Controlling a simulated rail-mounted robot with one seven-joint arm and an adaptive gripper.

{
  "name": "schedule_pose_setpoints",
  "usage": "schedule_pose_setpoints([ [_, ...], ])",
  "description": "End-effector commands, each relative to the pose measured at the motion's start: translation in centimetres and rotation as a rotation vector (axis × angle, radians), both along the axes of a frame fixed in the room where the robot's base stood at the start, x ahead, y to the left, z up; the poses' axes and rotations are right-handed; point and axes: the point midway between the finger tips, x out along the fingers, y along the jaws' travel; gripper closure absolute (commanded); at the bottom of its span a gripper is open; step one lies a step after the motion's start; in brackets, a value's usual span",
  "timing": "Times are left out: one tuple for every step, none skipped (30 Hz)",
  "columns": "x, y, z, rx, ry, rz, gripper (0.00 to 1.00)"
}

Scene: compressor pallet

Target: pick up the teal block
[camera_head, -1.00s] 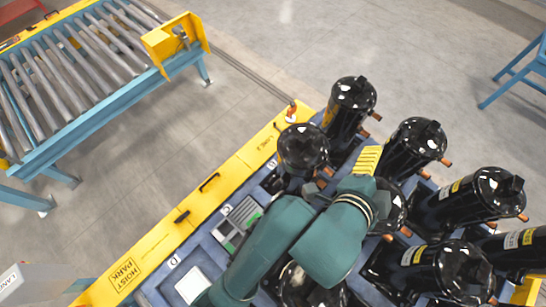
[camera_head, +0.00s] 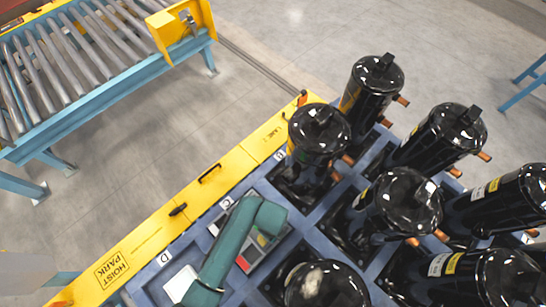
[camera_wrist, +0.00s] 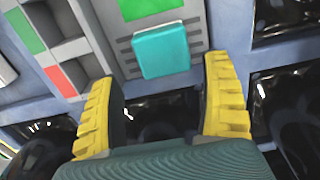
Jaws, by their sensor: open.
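The teal block (camera_wrist: 161,50) lies on a grey panel (camera_wrist: 124,50) in the wrist view, below a bright green patch. My gripper (camera_wrist: 163,73) is open, with its two yellow ribbed fingers spread and nothing between them. The block appears just beyond the fingertips, roughly between them in the picture. I cannot tell how high the fingers are above it. In the head view my arm covers part of the grey tray (camera_head: 256,257), and neither the block nor the gripper fingers can be made out.
Tall black compressors (camera_head: 319,138) stand in several pockets of the blue pallet (camera_head: 318,222), close to the tray's right. A yellow rail (camera_head: 150,238) edges the pallet. A roller conveyor (camera_head: 85,60) stands at upper left. Tray compartments (camera_wrist: 62,45) with green and red patches lie left of the block.

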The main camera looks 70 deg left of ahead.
Motion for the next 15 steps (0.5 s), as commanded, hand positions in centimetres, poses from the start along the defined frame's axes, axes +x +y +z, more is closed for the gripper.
schedule_pose_setpoints([
  [0.0, 0.0, -0.6, 0.000, 0.000, 0.000, 0.20],
  [0.1, 0.0, -0.8, 0.000, 0.000, 0.000, 0.20],
  [0.1, 0.1, -1.2, 0.000, -0.001, 0.000, 0.20],
  [0.1, 0.1, -1.6, 0.000, -0.001, 0.000, 0.20],
  [0.1, 0.1, -2.1, 0.000, 0.001, 0.000, 0.20],
  [0.1, 0.2, -2.8, 0.000, 0.000, 0.000, 0.20],
  [0.2, 0.3, -3.4, 0.000, 0.001, 0.000, 0.20],
  [0.2, 0.3, -4.0, 0.000, 0.001, 0.000, 0.20],
  [0.2, 0.4, -4.7, 0.000, 0.001, 0.000, 0.20],
  [0.2, 0.4, -5.2, 0.000, 0.001, 0.000, 0.20],
  [0.2, 0.4, -5.5, 0.000, 0.000, 0.000, 0.20],
  [0.2, 0.4, -5.8, 0.000, -0.001, 0.000, 0.20],
  [0.3, 0.4, -6.0, 0.001, -0.002, 0.000, 0.20],
  [0.3, 0.4, -6.0, 0.002, -0.001, 0.000, 0.20],
  [0.3, 0.4, -6.1, 0.002, -0.002, 0.000, 0.20],
])
